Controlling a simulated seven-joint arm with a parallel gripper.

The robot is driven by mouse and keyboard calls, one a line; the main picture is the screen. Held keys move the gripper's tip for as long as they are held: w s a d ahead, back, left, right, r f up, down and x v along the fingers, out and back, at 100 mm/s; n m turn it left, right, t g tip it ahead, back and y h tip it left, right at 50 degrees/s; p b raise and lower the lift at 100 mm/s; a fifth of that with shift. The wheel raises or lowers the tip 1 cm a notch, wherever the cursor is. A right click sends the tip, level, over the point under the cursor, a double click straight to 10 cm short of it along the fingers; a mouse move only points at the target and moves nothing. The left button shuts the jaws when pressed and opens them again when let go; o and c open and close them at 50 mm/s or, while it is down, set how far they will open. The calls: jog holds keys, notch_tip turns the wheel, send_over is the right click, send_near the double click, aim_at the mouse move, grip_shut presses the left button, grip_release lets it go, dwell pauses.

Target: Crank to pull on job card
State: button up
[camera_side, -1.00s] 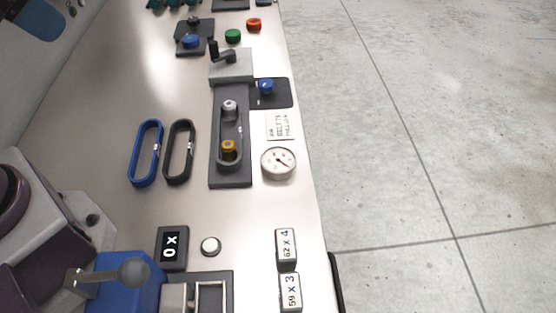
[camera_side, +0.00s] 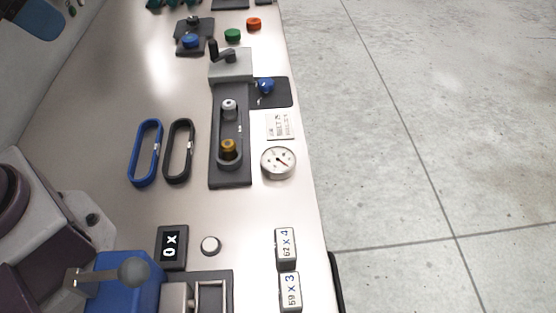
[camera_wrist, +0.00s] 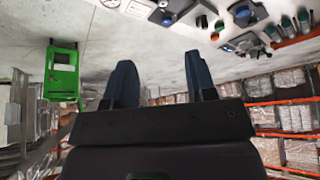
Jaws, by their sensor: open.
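The crank (camera_side: 226,55) has a dark handle and sits on a grey block at the far end of a dark belt stand (camera_side: 229,180). A grey pulley (camera_side: 229,108) and a brass-coloured pulley (camera_side: 228,149) stand on it, with a dark loop around them. The white job card (camera_side: 280,126) lies right of the stand; its print is too small to read surely. A round white dial (camera_side: 278,162) with a needle lies nearer the camera.
A blue belt (camera_side: 146,153) and a black belt (camera_side: 178,152) lie left of the stand. A blue knob (camera_side: 265,87) on a dark plate sits beside it. Nearer are a display (camera_side: 172,247), a white button (camera_side: 210,246) and two number blocks (camera_side: 286,249). Open floor lies right of the bench.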

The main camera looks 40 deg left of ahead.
jog(key=n+g, duration=0.6)
jog(key=n, duration=0.7)
send_near(213, 41)
jog(key=f, duration=1.1)
jog(key=shift+s+f, duration=0.2)
jog(key=shift+f, duration=0.2)
